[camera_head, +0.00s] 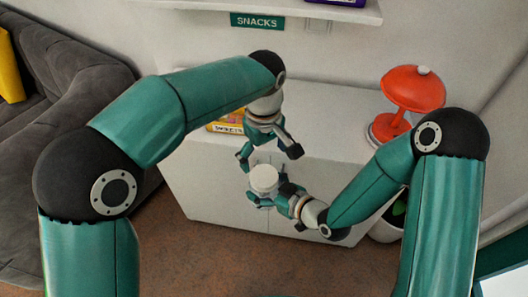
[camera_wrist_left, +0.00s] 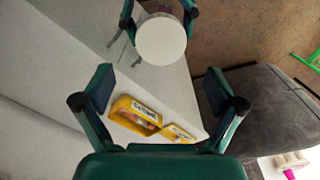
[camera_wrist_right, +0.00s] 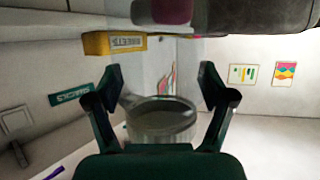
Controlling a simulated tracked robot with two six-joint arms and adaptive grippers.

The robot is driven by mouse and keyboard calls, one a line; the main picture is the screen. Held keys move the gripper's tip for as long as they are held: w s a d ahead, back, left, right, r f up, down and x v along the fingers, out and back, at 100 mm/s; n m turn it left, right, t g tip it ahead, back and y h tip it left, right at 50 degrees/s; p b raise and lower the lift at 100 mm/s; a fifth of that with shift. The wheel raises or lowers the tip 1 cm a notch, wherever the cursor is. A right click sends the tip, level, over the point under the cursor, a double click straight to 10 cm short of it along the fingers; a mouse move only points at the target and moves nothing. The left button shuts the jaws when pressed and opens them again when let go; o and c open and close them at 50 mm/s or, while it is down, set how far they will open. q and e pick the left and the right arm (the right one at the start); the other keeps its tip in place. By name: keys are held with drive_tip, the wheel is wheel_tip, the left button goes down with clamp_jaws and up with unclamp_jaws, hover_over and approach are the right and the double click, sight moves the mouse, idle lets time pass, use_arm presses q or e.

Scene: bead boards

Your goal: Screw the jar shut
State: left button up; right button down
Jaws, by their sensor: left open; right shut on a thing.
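A jar (camera_wrist_right: 160,120) of clear glass is held between the fingers of my right gripper (camera_head: 268,199), in front of the white cabinet. Its round white lid (camera_head: 264,178) faces up on top; it shows as a white disc in the left wrist view (camera_wrist_left: 161,40), between the right gripper's fingers. I cannot tell how tightly the lid sits. My left gripper (camera_head: 268,154) is open and empty, above and a little behind the lid, not touching it. It also shows in the left wrist view (camera_wrist_left: 158,103), fingers wide apart, with the lid beyond them.
A white cabinet (camera_head: 330,125) stands behind the grippers. On it are a yellow sweets box (camera_head: 228,122), with a second yellow box (camera_wrist_left: 178,133) beside it, and a red lamp (camera_head: 412,90) at the right. A grey sofa (camera_head: 75,75) is at the left. A shelf (camera_head: 270,9) hangs above.

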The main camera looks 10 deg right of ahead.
sight(264, 175)
use_arm(q)
wheel_tip(264, 175, down, 8)
drive_tip(key=shift+r, duration=0.2)
idle(0.3)
